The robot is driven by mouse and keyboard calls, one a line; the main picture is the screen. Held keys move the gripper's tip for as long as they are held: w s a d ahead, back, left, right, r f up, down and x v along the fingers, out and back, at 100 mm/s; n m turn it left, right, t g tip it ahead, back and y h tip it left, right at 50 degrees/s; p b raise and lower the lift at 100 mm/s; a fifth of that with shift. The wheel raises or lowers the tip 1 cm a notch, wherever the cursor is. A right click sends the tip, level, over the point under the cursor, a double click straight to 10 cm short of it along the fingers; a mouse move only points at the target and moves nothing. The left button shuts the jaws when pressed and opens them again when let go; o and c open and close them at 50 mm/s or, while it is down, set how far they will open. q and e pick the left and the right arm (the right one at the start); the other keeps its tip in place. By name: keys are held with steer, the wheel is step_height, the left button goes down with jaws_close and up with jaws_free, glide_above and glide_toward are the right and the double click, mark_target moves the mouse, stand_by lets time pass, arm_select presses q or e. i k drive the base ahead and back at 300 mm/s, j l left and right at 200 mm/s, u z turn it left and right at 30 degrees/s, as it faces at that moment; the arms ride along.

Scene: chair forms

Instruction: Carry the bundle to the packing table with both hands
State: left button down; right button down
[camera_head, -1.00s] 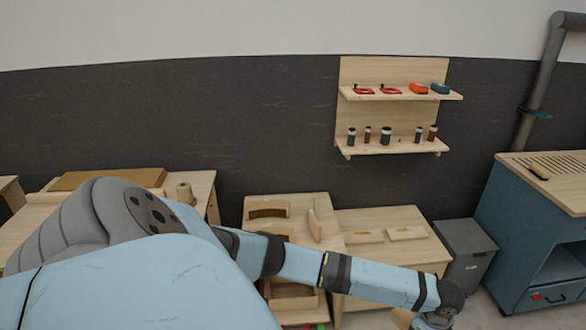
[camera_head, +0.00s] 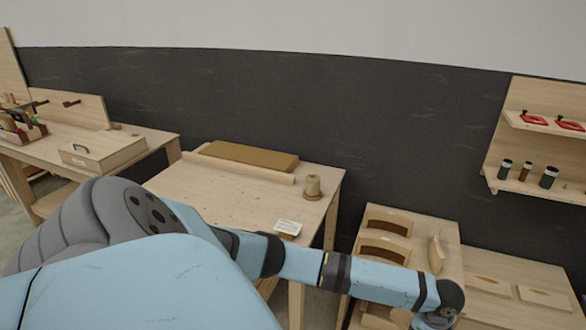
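A wooden table (camera_head: 190,192) stands left of centre against the dark wall band; I cannot tell for certain that it is the packing table. On it are a flat brown slab (camera_head: 249,156) at the back, a spool of twine (camera_head: 313,187) and a small white tray or box (camera_head: 288,228). My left arm crosses the lower view from the left, in front of the table. My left gripper (camera_head: 436,321) is cut off at the bottom edge, so its fingers and anything in it are hidden. My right gripper is out of view. I cannot make out the bundle.
A workbench (camera_head: 150,136) with a flat wooden case (camera_head: 104,150) stands at the left. Right of the table is a wooden rack with curved chair parts (camera_head: 386,222), beside a low bench (camera_head: 510,300). A wall shelf (camera_head: 540,190) holds small jars and red tools.

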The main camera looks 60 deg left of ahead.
mark_target(208, 192)
steer(key=u, duration=0.9)
steer(key=i+j+u, duration=0.1)
steer(key=j+u, duration=0.3)
steer(key=i+j, duration=0.15)
steer(key=j, duration=0.25)
steer(key=i+j, duration=0.15)
steer(key=j, duration=0.25)
steer(key=i+j, duration=0.2)
steer(key=j, duration=0.2)
steer(key=i+j, duration=0.15)
steer(key=j, duration=0.25)
steer(key=i+j, duration=0.15)
steer(key=j, duration=0.25)
steer(key=i+j, duration=0.15)
steer(key=j, duration=0.25)
steer(key=i+j, duration=0.2)
steer(key=j, duration=0.15)
steer(key=i+j, duration=0.15)
steer(key=j, duration=0.25)
